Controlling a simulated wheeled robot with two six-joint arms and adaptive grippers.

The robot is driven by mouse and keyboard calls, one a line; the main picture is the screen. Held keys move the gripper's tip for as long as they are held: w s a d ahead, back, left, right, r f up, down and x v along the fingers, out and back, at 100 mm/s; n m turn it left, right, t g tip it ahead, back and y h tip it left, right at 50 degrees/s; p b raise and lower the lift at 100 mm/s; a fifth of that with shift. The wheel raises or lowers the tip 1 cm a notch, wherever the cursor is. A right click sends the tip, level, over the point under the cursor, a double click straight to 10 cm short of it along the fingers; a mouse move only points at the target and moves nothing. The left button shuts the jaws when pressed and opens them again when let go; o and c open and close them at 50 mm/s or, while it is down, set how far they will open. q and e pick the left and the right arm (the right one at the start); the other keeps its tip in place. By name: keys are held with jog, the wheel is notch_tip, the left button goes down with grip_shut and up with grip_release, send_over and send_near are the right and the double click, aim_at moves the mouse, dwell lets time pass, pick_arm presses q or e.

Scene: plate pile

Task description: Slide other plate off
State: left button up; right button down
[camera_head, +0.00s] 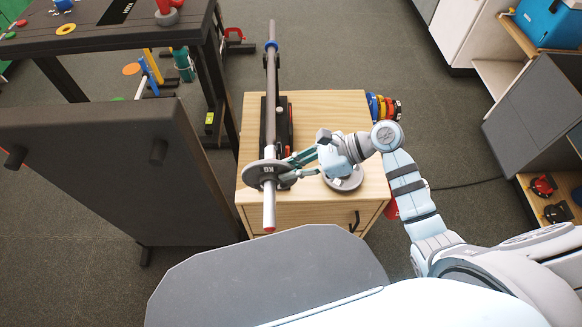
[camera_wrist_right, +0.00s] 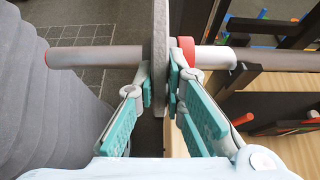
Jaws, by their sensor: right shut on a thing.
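A grey weight plate (camera_head: 256,177) sits on the near end of a long bar (camera_head: 271,95). It shows edge-on in the right wrist view (camera_wrist_right: 160,60), with the bar running through it. My right gripper (camera_head: 287,170) reaches in from the right and is shut on the plate's rim. Its teal fingers (camera_wrist_right: 161,88) are on either side of the plate in the wrist view. A red collar (camera_wrist_right: 187,48) is on the bar just right of the plate there. A second grey plate (camera_head: 345,183) lies on the wooden cabinet, partly hidden by my right gripper and wrist. My left gripper is not in view.
The bar rests on a black stand (camera_head: 284,115) on the wooden cabinet (camera_head: 335,104). A blue collar (camera_head: 271,44) is near its far end. A dark padded board (camera_head: 100,160) stands to the left. Several coloured discs (camera_head: 383,107) are at the cabinet's right side.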

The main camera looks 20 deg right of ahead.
jog(key=shift+s+a+r, duration=0.1)
jog(key=s+a+p, duration=0.3)
jog(key=s+a, duration=0.1)
jog(key=s, duration=1.3)
jog(key=shift+a, duration=0.15)
dwell(1.2)
